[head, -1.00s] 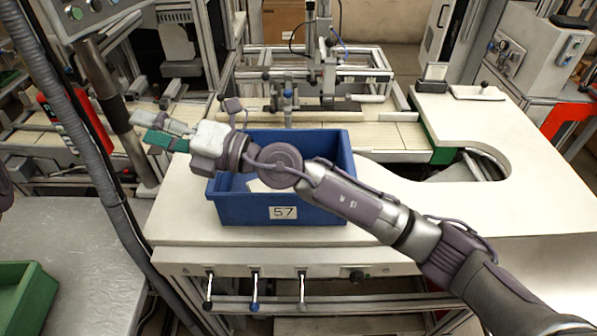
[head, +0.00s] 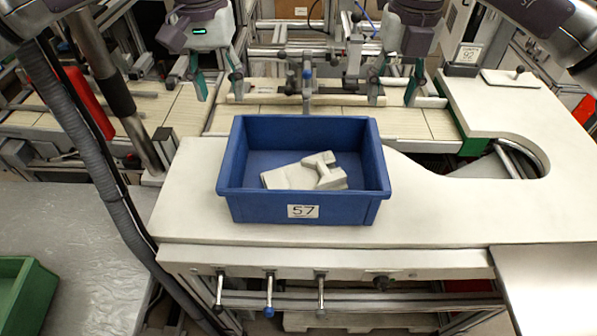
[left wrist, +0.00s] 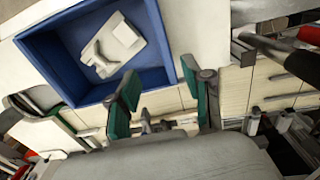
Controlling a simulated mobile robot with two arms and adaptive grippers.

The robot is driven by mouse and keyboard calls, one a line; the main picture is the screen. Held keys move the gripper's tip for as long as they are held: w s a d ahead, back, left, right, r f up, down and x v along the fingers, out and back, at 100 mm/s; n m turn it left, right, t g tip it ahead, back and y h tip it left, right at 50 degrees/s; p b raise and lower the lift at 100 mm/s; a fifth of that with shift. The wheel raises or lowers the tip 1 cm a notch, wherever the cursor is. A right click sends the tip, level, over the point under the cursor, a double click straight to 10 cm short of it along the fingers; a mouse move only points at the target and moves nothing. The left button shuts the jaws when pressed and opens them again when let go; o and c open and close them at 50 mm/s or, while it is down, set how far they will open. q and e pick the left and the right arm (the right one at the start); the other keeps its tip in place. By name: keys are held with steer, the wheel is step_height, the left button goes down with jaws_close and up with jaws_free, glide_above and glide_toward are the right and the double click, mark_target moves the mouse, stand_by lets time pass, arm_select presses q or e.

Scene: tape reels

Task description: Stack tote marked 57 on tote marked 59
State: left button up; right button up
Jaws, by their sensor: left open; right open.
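The blue tote marked 57 (head: 305,207) sits upright on the cream worktop, with a pale grey part (head: 305,173) lying in it. The tote also shows in the left wrist view (left wrist: 70,82). My left gripper (head: 218,88) is open and empty, pointing down above and behind the tote's back left side. Its green-padded fingers (left wrist: 165,112) show in the left wrist view, apart from the tote. My right gripper (head: 396,90) is open and empty, behind the tote's back right side. I see no tote marked 59.
The worktop (head: 440,215) is clear on both sides of the tote, with a curved cutout at right. A green bin (head: 22,295) stands on the grey table (head: 95,235) at left. A conveyor and metal frame lie behind the tote.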

mark_target(230, 147)
arm_select(q)
steer(key=f, duration=1.4)
steer(key=shift+s+a, duration=0.15)
steer(key=shift+a, duration=0.05)
arm_select(e)
steer(key=f, duration=1.3)
steer(key=shift+s+d+f, duration=0.1)
steer(key=shift+s+f, duration=0.1)
steer(key=shift+f, duration=0.1)
arm_select(q)
steer(key=shift+c, duration=0.3)
arm_select(e)
steer(key=shift+c, duration=0.3)
arm_select(q)
jaws_close()
arm_select(e)
jaws_close()
